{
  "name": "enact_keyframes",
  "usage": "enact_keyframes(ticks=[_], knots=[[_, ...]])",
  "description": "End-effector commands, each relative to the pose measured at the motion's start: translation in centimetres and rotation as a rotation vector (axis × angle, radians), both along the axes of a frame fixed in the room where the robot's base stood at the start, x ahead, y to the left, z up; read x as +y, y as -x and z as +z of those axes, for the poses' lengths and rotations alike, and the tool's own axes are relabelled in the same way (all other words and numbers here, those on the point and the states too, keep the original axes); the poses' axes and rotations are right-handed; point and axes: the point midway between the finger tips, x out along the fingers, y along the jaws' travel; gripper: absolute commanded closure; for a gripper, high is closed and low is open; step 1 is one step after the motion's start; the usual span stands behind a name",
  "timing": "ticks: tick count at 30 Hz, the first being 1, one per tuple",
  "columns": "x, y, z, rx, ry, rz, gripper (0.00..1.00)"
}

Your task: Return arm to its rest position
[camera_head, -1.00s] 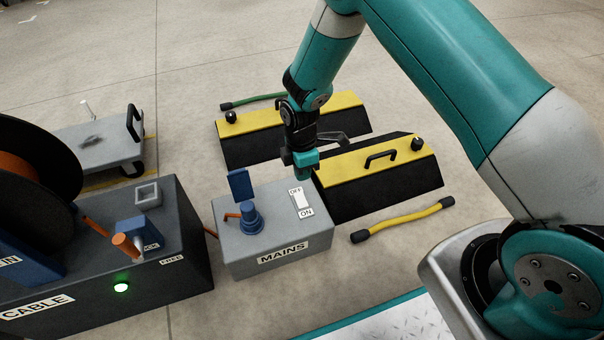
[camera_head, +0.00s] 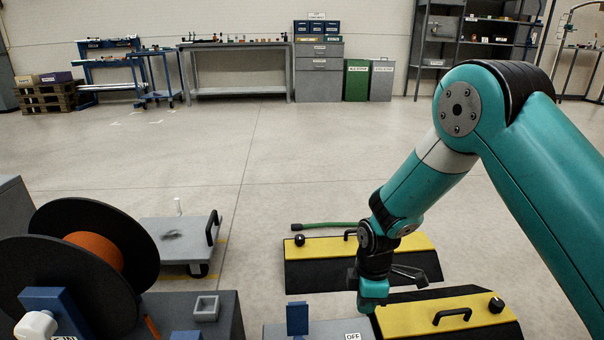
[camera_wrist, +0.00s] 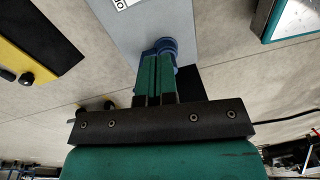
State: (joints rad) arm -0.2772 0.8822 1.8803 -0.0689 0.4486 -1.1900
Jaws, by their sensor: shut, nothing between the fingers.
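My arm reaches in from the right in the head view, its elbow raised and the forearm slanting down to the left. My gripper (camera_head: 373,300) hangs low at the near edge of the yellow and black ramps, close to the grey mains box (camera_head: 325,330). In the wrist view my gripper (camera_wrist: 158,80) shows two green fingers side by side, shut with nothing between them.
Two yellow-topped ramps, the far one (camera_head: 320,248) and the near one (camera_head: 410,318), lie around my gripper. A cable reel (camera_head: 95,230) stands left, with a grey cart (camera_head: 170,240) behind it. Open floor stretches back to a workbench (camera_head: 235,45) and shelves (camera_head: 480,50).

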Motion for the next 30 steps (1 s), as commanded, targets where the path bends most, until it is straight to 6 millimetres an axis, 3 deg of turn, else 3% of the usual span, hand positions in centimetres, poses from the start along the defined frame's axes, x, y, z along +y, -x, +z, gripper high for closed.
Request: enact_keyframes(ticks=[1, 6, 12, 18, 26, 27, 30], knots=[[0.4, 0.3, 3.8, -0.015, -0.02, -0.054, 1.0], [1.6, 4.3, 15.0, -0.013, -0.102, -0.292, 1.0], [2.0, 11.5, 25.2, 0.018, -0.183, -0.548, 1.0], [1.8, 17.8, 30.3, 0.056, -0.231, -0.723, 1.0], [1.2, 24.4, 33.7, 0.097, -0.27, -0.881, 1.0], [1.2, 24.1, 35.5, 0.1, -0.266, -0.879, 1.0], [1.2, 24.0, 37.7, 0.101, -0.264, -0.878, 1.0]])
